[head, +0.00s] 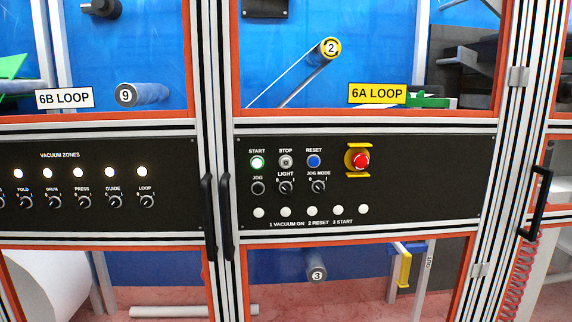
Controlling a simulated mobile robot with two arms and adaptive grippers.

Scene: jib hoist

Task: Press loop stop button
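The black control panel (430,200) under the yellow "6A LOOP" sign (377,94) faces me at the right of centre. Its grey STOP button (286,161) sits in the top row, between the lit green-white START button (257,162) and the blue RESET button (314,161). A red emergency button (361,160) in a yellow guard is further right. Neither of my grippers shows in the head view, and nothing covers the STOP button.
A second panel (90,205) with a VACUUM ZONES row of lit lamps and knobs is at left, under the "6B LOOP" sign (65,98). Black door handles stand out at the panel's left edge (226,215) and at far right (533,202). Rollers sit behind the windows.

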